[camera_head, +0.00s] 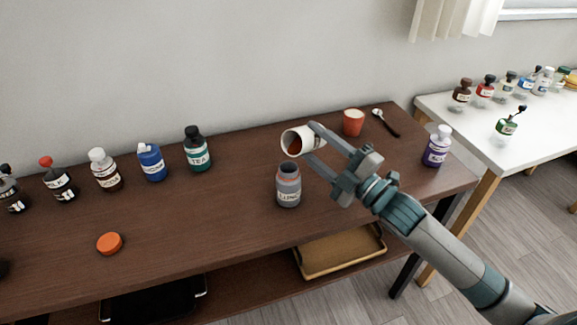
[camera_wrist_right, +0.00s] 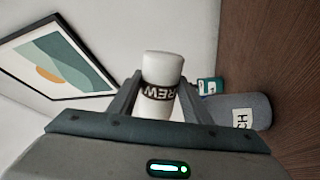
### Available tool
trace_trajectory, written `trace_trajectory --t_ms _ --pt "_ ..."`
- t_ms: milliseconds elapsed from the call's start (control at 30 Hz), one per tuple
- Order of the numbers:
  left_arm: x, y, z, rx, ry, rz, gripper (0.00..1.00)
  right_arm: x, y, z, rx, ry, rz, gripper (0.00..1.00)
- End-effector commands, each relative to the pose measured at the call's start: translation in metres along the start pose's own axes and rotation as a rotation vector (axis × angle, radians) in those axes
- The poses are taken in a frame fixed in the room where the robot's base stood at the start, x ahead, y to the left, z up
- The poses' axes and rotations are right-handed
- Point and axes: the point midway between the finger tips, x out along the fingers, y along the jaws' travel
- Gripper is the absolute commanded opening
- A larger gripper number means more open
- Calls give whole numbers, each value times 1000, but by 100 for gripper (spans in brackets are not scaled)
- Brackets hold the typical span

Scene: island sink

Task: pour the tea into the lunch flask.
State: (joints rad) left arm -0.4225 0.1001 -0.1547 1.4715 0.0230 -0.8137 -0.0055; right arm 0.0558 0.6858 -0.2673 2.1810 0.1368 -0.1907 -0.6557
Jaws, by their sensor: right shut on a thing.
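The grey lunch flask (camera_head: 288,188), labelled "LUNC", stands upright and open on the brown table. My right gripper (camera_head: 312,140) is shut on a white container (camera_head: 291,133) and holds it tilted, its mouth low, just above the flask. Reddish-brown contents show inside that mouth. In the right wrist view the white container (camera_wrist_right: 162,68) sits between the fingers, with a black label band ending in "REW". The flask (camera_wrist_right: 235,111) shows beside it there. A teal bottle labelled "TEA" (camera_head: 198,152) stands at the back of the table. My left gripper is not in view.
An orange lid (camera_head: 109,243) lies on the left of the table. Several labelled bottles, including a blue one (camera_head: 151,163), line the back. A red cup (camera_head: 353,123), black spoon (camera_head: 386,123) and purple bottle (camera_head: 437,147) are at the right. The table's front middle is clear.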

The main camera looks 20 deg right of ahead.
Motion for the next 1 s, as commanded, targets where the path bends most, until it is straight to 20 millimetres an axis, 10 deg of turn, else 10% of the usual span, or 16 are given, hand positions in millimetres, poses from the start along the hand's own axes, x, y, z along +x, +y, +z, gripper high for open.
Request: trace_trajectory --t_ms 1000 --pt "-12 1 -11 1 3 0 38 0 1 5 -91 16 1 19"
